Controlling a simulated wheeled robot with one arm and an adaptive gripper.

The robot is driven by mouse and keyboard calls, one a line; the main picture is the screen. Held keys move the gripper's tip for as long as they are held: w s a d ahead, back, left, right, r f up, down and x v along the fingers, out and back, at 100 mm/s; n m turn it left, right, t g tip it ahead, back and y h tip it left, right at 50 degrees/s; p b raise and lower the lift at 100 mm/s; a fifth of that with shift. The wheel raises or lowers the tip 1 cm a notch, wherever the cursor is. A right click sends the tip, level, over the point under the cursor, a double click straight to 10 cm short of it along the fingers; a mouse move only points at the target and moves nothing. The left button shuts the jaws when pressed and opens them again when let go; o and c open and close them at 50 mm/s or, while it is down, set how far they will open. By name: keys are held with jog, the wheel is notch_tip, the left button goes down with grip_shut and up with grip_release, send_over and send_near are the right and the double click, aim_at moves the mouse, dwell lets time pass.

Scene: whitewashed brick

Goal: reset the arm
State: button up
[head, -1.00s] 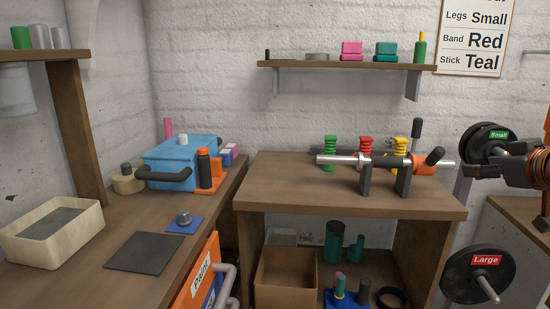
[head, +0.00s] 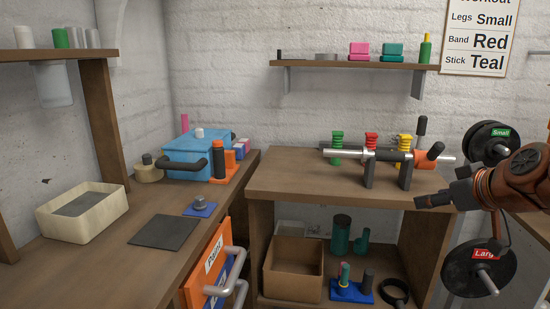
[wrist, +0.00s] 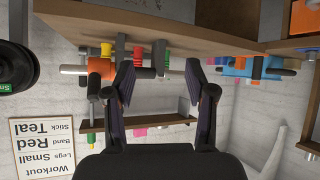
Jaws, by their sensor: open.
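My gripper (head: 432,201) reaches in from the right in the head view, in front of the right end of the wooden bench (head: 300,178). In the wrist view its two dark fingers (wrist: 165,88) stand apart with nothing between them. The wrist picture is upside down, with the bench at its top. My orange and dark arm covers part of the weight plates at the right. The fingertips are small in the head view.
A bar on a stand (head: 370,174) lies on the bench, close to my gripper. Weight plates marked Small (head: 478,140) and Large (head: 462,268) are at the right. A shelf (head: 350,65) hangs above. An open cardboard box (head: 292,275) sits below the bench.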

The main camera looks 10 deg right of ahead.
jog(key=s+a+f+g+y, duration=0.1)
jog(key=s+a+f+g, duration=0.2)
jog(key=a+f, duration=0.55)
jog(key=s+a+f+g+y, duration=0.1)
jog(key=s+a+f+g, duration=0.25)
jog(key=a+f, duration=0.5)
jog(key=s+a+f+m+g+h, duration=0.1)
jog(key=s+a+f+g, duration=0.25)
jog(key=s, duration=0.45)
jog(key=s+a+f+m+g+h, duration=0.15)
jog(key=s+f+g, duration=0.3)
jog(key=s, duration=0.45)
notch_tip(320, 180, up, 25)
jog(key=t+p, duration=0.1)
jog(key=p, duration=2.3)
jog(key=shift+s+a+r+n+t, duration=0.15)
jog(key=shift+s+a+n+t, duration=0.2)
jog(key=shift+s+a+n, duration=0.1)
